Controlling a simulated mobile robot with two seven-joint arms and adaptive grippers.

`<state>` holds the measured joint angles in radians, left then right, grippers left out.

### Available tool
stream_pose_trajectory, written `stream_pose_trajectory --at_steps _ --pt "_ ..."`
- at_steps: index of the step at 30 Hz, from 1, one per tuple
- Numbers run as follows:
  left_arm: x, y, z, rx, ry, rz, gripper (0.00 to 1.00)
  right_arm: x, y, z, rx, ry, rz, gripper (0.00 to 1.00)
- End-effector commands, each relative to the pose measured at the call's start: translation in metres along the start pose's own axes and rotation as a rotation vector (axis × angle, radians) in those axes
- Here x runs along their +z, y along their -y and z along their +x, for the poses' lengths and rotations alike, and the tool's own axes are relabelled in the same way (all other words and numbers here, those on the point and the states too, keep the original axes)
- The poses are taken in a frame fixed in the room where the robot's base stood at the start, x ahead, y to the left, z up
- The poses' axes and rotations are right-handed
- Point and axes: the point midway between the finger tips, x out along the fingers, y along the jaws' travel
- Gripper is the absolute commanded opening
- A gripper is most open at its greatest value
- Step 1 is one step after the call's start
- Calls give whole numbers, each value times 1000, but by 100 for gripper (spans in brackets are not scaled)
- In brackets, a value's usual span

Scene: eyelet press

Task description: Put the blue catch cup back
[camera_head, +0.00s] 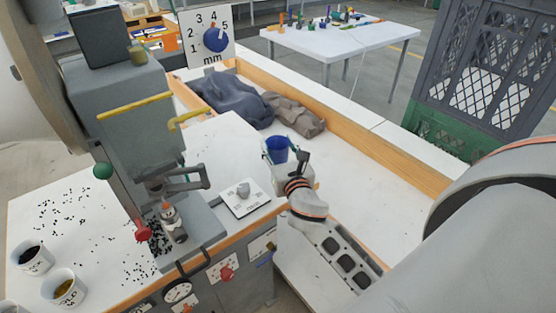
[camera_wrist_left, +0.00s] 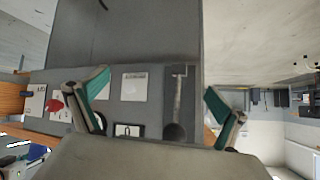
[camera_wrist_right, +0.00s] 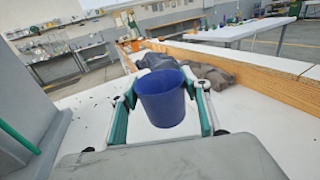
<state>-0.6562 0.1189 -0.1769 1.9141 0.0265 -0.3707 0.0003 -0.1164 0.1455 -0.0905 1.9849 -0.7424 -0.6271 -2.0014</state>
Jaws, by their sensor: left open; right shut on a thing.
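The blue catch cup (camera_head: 277,148) is in my right gripper (camera_head: 287,158), at the right of the press in the head view. The right wrist view shows the cup (camera_wrist_right: 163,98) upright, with a finger on each side. The gripper is shut on it. The cup is over the white tabletop; its height above it is hard to tell. The grey eyelet press (camera_head: 130,110) stands to its left, with a small scale plate (camera_head: 245,205) beside the press. My left gripper (camera_wrist_left: 158,112) is open and empty in the left wrist view, facing a grey panel; it does not show in the head view.
Two white cups (camera_head: 64,288) and scattered eyelets lie at the left of the press table. Dark and brown cloths (camera_head: 292,115) lie in a wood-edged tray (camera_head: 390,150). A grey and green crate (camera_head: 480,75) is at upper right. The white surface right of the cup is clear.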

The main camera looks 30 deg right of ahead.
Motion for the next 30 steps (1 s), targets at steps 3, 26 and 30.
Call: stream_pose_trajectory --at_steps 3,26,30 --pt "0 0 3 4 -9 8 100 -11 0 0 -1 2 1 26" --pt "-20 -13 11 26 -71 11 100 -56 0 1 0 2 0 26" --pt "-16 -13 12 26 -65 12 100 -58 0 1 0 1 0 63"
